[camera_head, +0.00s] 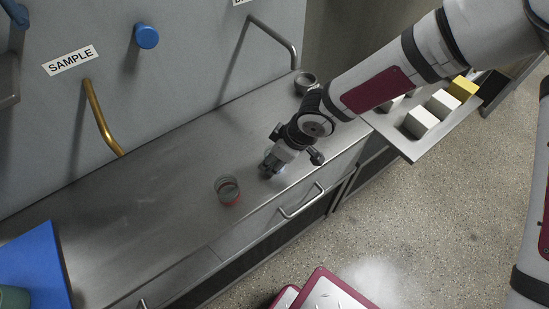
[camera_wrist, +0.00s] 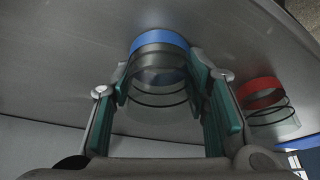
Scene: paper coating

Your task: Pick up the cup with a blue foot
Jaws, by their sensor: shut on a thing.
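The clear cup with a blue foot (camera_wrist: 160,41) is between my gripper's two green-padded fingers in the wrist view, and the fingers are shut on its sides. In the head view my gripper (camera_head: 270,170) is low over the metal counter, and it mostly hides that cup. A second clear cup with a red foot (camera_head: 228,191) stands on the counter to the left of my gripper. It also shows at the right of the wrist view (camera_wrist: 262,93). I cannot tell whether the held cup touches the counter.
The metal counter (camera_head: 150,190) is clear left of the red-footed cup. A blue mat (camera_head: 35,262) lies at the far left. A grey round container (camera_head: 306,82) stands behind my arm. A tray with white blocks (camera_head: 421,121) and a yellow block (camera_head: 462,87) is at right.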

